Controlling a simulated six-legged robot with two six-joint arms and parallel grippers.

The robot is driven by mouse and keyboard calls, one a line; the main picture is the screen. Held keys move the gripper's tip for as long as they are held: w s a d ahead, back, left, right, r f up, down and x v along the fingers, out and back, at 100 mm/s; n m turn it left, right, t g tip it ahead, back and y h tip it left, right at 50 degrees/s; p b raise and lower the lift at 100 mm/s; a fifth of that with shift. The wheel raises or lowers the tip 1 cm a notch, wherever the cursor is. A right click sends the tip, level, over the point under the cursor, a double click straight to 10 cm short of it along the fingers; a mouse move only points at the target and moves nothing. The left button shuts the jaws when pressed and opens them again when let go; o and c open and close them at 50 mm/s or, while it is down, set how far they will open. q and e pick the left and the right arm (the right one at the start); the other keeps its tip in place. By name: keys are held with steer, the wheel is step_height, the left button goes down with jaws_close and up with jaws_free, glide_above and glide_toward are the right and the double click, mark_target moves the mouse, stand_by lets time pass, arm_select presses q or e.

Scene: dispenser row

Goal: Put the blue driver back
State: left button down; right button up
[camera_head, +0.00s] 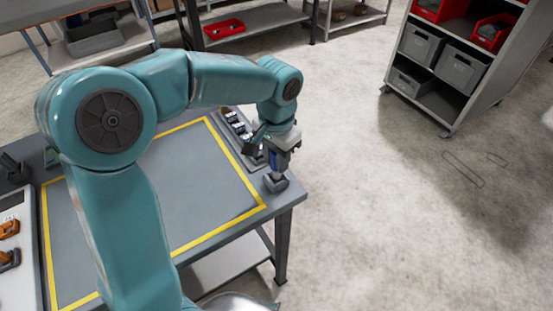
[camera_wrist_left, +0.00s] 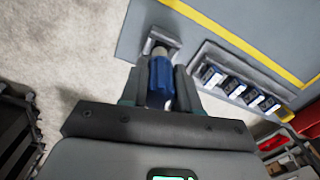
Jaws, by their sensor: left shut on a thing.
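My left gripper (camera_head: 274,164) is over the near right corner of the grey table (camera_head: 190,180), pointing down. It is shut on the blue driver (camera_wrist_left: 160,82), whose blue handle shows between the fingers in the left wrist view; only a little blue shows in the head view. A small dark grey holder (camera_head: 276,183) stands on the table corner directly below the gripper. In the left wrist view the driver's far end meets the opening of this holder (camera_wrist_left: 163,40). I cannot tell how deep the driver sits in it. My right gripper is not in view.
A row of dispensers (camera_head: 238,132) stands along the table's right edge, close beside the gripper; it also shows in the left wrist view (camera_wrist_left: 240,85). The yellow-outlined table area is bare. A tray with orange items (camera_head: 8,240) lies at far left. A shelf cart (camera_head: 455,65) stands away right.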

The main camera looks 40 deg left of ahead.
arm_select(q)
steer(key=shift+f, duration=0.4)
steer(key=c, duration=0.8)
jaws_free()
step_height(320, 180, up, 12)
steer(key=shift+r+p, duration=0.1)
steer(key=shift+p, duration=0.35)
